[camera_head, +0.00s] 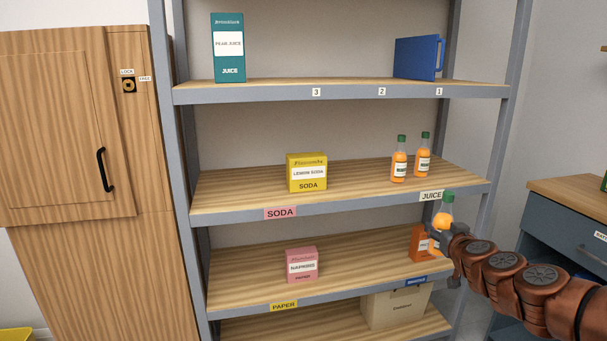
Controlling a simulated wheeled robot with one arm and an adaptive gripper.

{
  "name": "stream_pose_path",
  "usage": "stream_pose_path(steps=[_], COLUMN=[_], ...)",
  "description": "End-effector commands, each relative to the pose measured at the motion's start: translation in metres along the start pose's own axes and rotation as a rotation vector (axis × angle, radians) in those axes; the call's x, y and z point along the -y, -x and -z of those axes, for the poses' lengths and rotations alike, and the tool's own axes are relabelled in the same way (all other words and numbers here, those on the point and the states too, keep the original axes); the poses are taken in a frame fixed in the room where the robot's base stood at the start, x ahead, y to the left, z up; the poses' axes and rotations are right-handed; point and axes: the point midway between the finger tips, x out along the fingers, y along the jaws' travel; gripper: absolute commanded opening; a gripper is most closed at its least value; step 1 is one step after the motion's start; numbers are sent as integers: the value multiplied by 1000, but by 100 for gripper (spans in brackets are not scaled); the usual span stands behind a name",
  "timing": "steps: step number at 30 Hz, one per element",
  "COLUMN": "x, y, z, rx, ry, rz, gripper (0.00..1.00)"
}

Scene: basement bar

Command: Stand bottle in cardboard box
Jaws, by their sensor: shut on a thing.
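My gripper (440,238) is at the right, in front of the shelf rack, and is shut on a bottle. The held bottle (442,216) has a green cap, clear upper glass and orange contents, and looks roughly upright; my fingers hide its lower part. A beige cardboard box (396,306) stands on the lowest visible shelf, below and left of my gripper. The shelf above partly covers its top, so I cannot see inside it. Two similar orange bottles with green caps (399,163) (423,158) stand on the shelf labelled JUICE.
A yellow lemon soda box (306,173), a pink napkins box (301,265) and an orange box (418,243) stand on the shelves. A teal juice carton (228,48) and blue binder (418,57) are on top. A grey drawer unit (565,225) is at right.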

Motion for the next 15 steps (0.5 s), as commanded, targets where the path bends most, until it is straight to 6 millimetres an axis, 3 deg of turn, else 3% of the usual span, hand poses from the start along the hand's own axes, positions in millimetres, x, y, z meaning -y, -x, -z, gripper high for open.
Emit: stream_pose_path(steps=[15], x=[115], y=[-39], z=[1], rx=[0], ry=[10], rz=[31], gripper=[2])
